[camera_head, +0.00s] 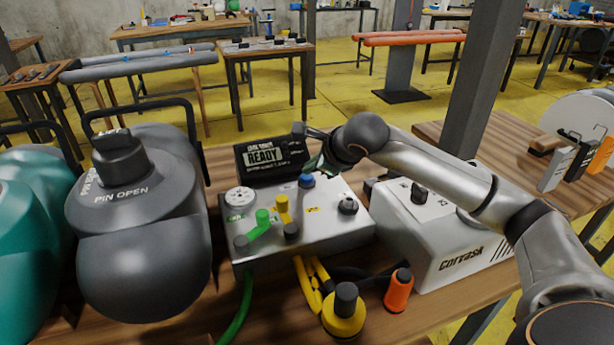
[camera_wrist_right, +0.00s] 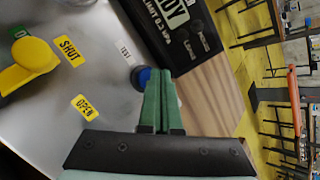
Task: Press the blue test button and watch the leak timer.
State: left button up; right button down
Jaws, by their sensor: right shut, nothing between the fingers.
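The blue test button (camera_head: 306,181) stands on top of the grey metal test box (camera_head: 330,232). It also shows in the right wrist view (camera_wrist_right: 140,78), beside a "TEST" label. The leak timer (camera_head: 266,158) is a black display at the back of the box and reads "READY"; the right wrist view shows only part of its screen (camera_wrist_right: 170,12). My right gripper (camera_head: 317,163) is shut and empty, just behind the button. Its green fingertips (camera_wrist_right: 159,74) appear right next to the button; I cannot tell if they touch it. My left gripper is not in view.
A yellow valve lever (camera_head: 282,208) and a green one (camera_head: 262,222) rise from the box, with a gauge (camera_head: 240,197) at left. A grey inflatable (camera_head: 145,265) lies left. A white Corvask unit (camera_head: 440,240) stands right.

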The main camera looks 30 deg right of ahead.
aim_at(312, 178)
jog(key=shift+f+b, duration=0.4)
jog(key=shift+r, duration=0.15)
dwell(0.5)
jog(key=shift+r+p, duration=0.55)
jog(key=shift+r, duration=0.25)
jog(key=shift+r+p, duration=1.65)
jog(key=shift+r, duration=0.9)
jog(key=shift+f, duration=0.1)
